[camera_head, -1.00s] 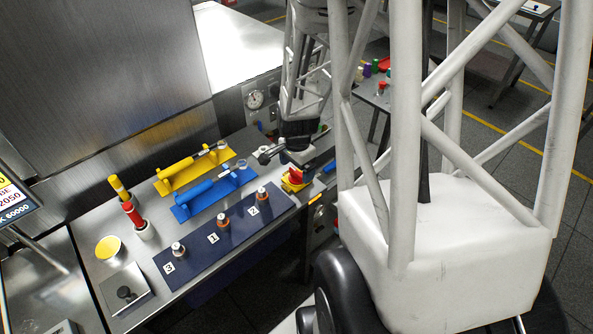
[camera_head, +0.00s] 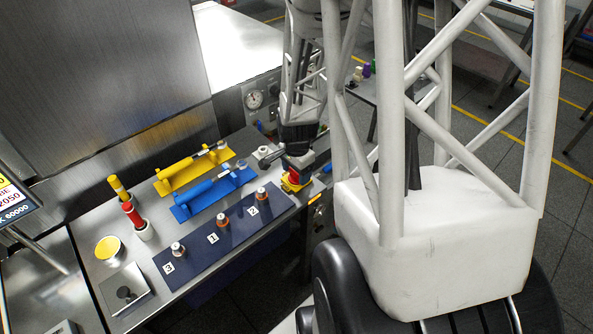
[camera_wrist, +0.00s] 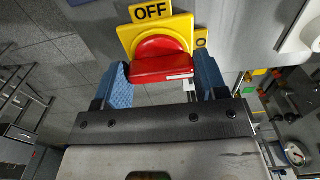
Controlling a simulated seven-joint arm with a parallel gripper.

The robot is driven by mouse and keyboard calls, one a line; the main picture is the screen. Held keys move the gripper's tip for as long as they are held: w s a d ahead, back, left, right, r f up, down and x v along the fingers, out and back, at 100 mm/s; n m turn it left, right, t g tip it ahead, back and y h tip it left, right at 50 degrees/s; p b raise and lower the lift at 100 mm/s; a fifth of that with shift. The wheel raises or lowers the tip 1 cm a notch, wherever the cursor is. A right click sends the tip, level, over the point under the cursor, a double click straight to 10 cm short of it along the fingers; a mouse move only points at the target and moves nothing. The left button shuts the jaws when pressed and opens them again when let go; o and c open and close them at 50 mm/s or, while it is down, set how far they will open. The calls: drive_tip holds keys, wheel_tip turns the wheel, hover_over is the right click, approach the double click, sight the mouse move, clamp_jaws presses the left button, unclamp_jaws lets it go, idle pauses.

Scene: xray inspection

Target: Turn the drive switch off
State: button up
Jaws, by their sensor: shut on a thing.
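The drive switch is a red rotary knob (camera_wrist: 160,58) with a raised red bar, on a yellow plate (camera_wrist: 126,36). In the head view the red knob (camera_head: 293,178) and yellow plate (camera_head: 287,187) show at the right end of the bench, just below my gripper (camera_head: 290,168). In the wrist view, the blue-grey fingers of my gripper (camera_wrist: 163,80) stand at both ends of the red bar and are shut on it. The bar lies crosswise, with a white mark at its right end. An OFF label (camera_wrist: 152,11) is above the plate; another label at right is partly cut off, showing an O.
A dark blue panel (camera_head: 191,258) with numbered knobs lies left of the switch. Blue (camera_head: 209,201) and yellow (camera_head: 170,184) handled fixtures stand behind it.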

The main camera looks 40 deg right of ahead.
drive_tip(key=shift+n, duration=0.4)
drive_tip(key=n, duration=0.8)
drive_tip(key=shift+n, duration=0.3)
drive_tip(key=n, duration=0.8)
drive_tip(key=shift+n, duration=0.3)
drive_tip(key=o, duration=0.9)
drive_tip(key=shift+o, duration=0.2)
